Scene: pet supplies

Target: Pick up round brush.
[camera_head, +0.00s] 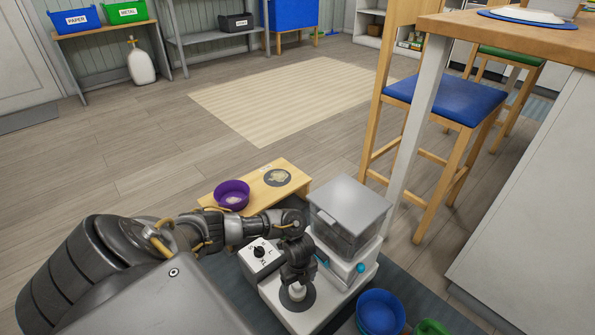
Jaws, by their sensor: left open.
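No round brush can be made out for certain. A purple bowl (232,195) stands at the left of a low wooden stand, with something pale and too small to identify inside it. My left arm comes in from the left, and its gripper (297,276) points down over the white base of a dispenser, right of the dial. The gripper is open; a small white piece (297,292) shows at or just below its fingertips, on a dark round spot. I cannot tell whether they touch. My right gripper is not in view.
The low wooden stand (297,180) has a dark round emblem. The dispenser's grey lidded box (348,210) is right of my gripper. A blue bowl (380,312) lies lower right. A blue stool (447,97) and counter stand at right. The floor beyond the stand is clear.

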